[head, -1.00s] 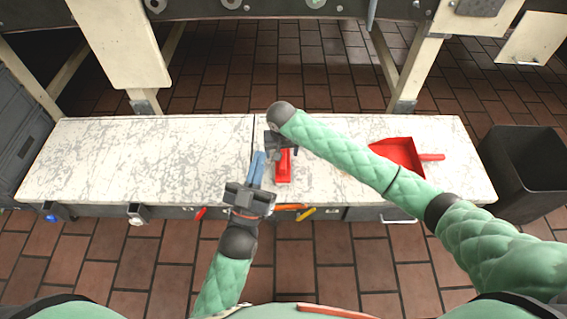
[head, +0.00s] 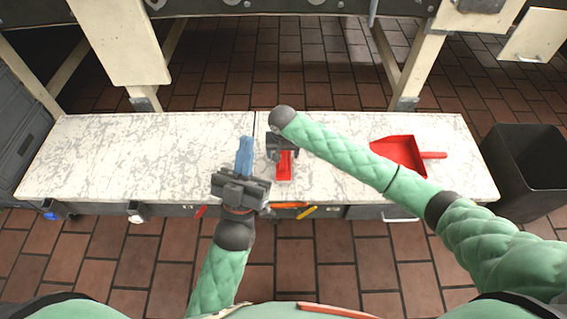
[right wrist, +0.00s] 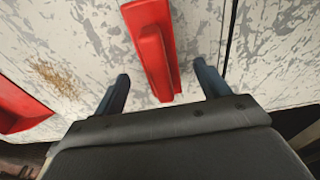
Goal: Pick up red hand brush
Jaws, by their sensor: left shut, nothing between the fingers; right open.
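The red hand brush (head: 284,168) lies on the marble-patterned counter near its middle, partly hidden by my right gripper in the head view. In the right wrist view the brush (right wrist: 158,55) shows between and ahead of the two spread fingers. My right gripper (head: 283,153) is open over the far part of the brush; its fingers also show in the right wrist view (right wrist: 161,84), one on each side of the brush's near end. I cannot tell its height above the counter. My left gripper (head: 245,142) is shut and empty, to the left of the brush.
A red dustpan (head: 402,152) lies on the right of the counter (head: 120,150), partly behind my right arm. Brown crumbs (right wrist: 55,79) lie between dustpan and brush. A dark bin (head: 525,170) stands at the right. The counter's left half is clear.

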